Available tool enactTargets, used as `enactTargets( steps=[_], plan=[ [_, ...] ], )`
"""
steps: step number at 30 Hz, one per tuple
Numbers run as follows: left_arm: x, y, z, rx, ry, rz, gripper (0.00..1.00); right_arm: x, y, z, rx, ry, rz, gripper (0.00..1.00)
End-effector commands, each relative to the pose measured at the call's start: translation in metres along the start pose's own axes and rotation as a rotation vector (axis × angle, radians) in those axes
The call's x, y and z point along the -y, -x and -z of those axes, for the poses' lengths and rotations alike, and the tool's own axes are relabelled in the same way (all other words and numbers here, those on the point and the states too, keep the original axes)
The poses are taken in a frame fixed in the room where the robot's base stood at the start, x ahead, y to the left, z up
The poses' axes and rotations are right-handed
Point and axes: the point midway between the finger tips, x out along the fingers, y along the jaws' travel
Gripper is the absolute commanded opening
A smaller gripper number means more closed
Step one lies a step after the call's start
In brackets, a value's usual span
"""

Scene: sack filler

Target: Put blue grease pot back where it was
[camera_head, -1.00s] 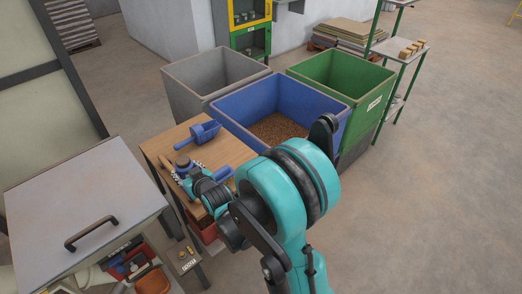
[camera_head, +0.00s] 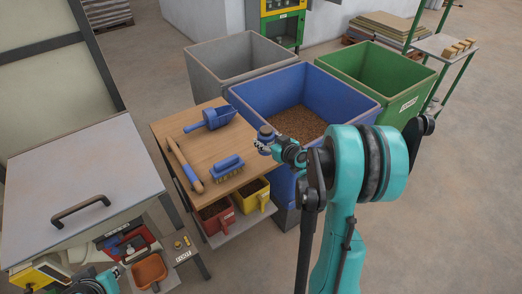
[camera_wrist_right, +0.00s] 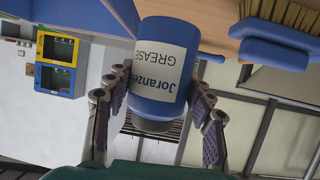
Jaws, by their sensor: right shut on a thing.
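The blue grease pot (camera_head: 267,132) is held by my right gripper (camera_head: 268,145) near the right edge of the wooden table (camera_head: 205,150), in front of the blue bin's wall. In the right wrist view the pot (camera_wrist_right: 158,62) shows a white label reading GREASE. The right gripper's fingers (camera_wrist_right: 160,95) are shut against both sides of it. Whether the pot touches the table top cannot be told. A teal part of my left arm (camera_head: 95,283) shows at the bottom left; its jaws cannot be made out.
On the table are a blue scoop (camera_head: 212,118), a wooden-handled tool (camera_head: 185,165) and a blue brush (camera_head: 228,168). Red (camera_head: 215,215) and yellow (camera_head: 253,195) bins sit below. Blue (camera_head: 330,85), grey (camera_head: 232,62) and green (camera_head: 385,75) large bins stand behind. Much of the table's middle is clear.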

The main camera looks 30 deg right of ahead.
Motion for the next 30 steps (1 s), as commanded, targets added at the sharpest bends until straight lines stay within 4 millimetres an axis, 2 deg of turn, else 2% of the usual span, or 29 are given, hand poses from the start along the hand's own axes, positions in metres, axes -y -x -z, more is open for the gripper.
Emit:
enactTargets(
  steps=[1, 3, 7, 13, 20, 30],
  plan=[
    [0.0, -0.007, -0.005, 0.0, 0.0, 0.0, 0.0, -0.001, -0.017, -0.006, -0.001, 0.001, 0.002, 0.13],
    [0.0, -0.011, -0.008, 0.0, 0.0, 0.0, 0.0, -0.003, -0.032, -0.008, -0.001, 0.0, 0.001, 0.13],
    [0.0, -0.016, -0.011, 0.0, 0.0, 0.0, 0.0, -0.005, -0.052, -0.009, -0.001, 0.0, 0.001, 0.13],
    [0.0, -0.02, -0.015, 0.0, 0.0, 0.0, 0.0, -0.006, -0.061, -0.016, -0.001, -0.002, -0.001, 0.13],
    [0.0, -0.036, -0.026, 0.0, 0.0, 0.0, 0.0, -0.006, -0.074, -0.047, -0.001, -0.001, -0.001, 0.13],
    [0.0, -0.034, -0.025, 0.0, 0.0, 0.0, 0.0, -0.006, -0.074, -0.048, -0.001, -0.001, -0.001, 0.13]
  ],
)
